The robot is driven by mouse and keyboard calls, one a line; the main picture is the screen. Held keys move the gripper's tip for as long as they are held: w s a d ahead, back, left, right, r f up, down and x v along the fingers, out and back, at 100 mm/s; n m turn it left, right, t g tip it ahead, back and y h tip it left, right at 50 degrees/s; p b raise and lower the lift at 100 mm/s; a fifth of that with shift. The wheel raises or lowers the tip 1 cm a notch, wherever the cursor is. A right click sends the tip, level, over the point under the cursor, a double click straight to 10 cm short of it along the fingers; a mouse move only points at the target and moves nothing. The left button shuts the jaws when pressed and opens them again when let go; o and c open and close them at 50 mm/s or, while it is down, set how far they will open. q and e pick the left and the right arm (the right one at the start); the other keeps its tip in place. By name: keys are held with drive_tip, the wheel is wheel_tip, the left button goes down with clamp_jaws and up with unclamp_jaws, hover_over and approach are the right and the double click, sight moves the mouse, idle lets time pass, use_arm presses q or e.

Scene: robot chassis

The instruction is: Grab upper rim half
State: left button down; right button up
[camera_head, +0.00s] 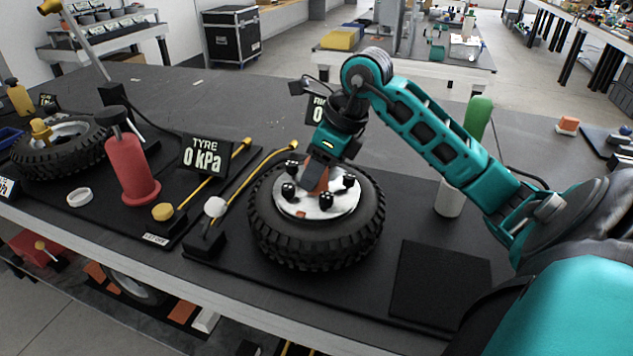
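A black knobby tyre (310,245) lies flat on a dark mat in the middle of the bench. The silver upper rim half (338,202) sits in the tyre's centre, with several black knobs around it and a reddish-orange part in its middle. My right gripper (312,184) points down over the rim's middle, right at the orange part. Its fingertips are partly hidden against the knobs and the orange part, so I cannot tell whether they grip it. My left gripper is not in view.
A second tyre (62,145) with a yellow-topped rim lies at the left. A red cylinder (130,168) and a "TYRE 0 kPa" display (206,156) stand between. A green-and-white bottle (450,196) stands right of the tyre. A black square pad (440,283) lies front right.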

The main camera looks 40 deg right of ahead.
drive_tip(key=shift+r, duration=0.1)
clamp_jaws()
